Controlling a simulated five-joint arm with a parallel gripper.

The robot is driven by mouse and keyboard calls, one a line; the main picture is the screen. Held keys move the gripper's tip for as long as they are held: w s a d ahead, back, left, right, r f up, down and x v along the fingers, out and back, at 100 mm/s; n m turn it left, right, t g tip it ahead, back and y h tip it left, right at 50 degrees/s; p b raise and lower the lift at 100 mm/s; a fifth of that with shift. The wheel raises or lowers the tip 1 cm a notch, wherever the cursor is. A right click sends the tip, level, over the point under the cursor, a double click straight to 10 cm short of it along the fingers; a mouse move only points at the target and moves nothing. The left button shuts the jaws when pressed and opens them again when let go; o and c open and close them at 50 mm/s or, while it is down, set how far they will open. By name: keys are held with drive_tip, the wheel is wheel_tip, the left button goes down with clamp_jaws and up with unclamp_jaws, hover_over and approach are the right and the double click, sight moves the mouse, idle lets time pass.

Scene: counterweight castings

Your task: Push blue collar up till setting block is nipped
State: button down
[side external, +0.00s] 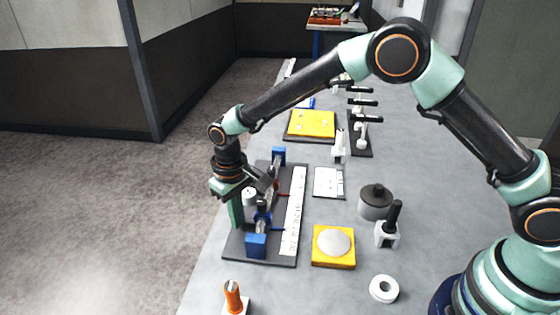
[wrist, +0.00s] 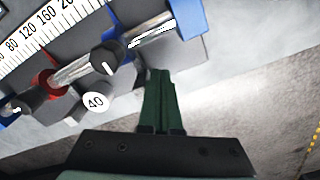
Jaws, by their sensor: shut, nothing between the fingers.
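The blue collar (wrist: 117,33) sits on a bright rod in the wrist view, with a black knob (wrist: 107,57) on its near side. The setting block, seen as a white round face marked 40 (wrist: 96,102), lies beside the rod between the blue collar and a red collar (wrist: 48,82). I cannot tell whether it touches either collar. My gripper (wrist: 159,76) is shut and empty, its green fingertips to the right of the blue collar and apart from the setting block.
A blue end block (side external: 256,246) closes the near end of the dark fixture base; another (side external: 279,156) stands at the far end. A white scale (side external: 293,210) runs along its right. A yellow pad (side external: 333,259), grey casting (side external: 376,202) and white ring (side external: 384,288) stand to the right.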

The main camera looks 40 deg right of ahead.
sight(244, 196)
drive_tip(key=shift+w+d, duration=2.35)
idle(1.6)
drive_tip(key=shift+s+a, duration=0.15)
drive_tip(key=shift+s+a, duration=0.4)
idle(0.3)
wheel_tip(244, 196, up, 7)
idle(1.0)
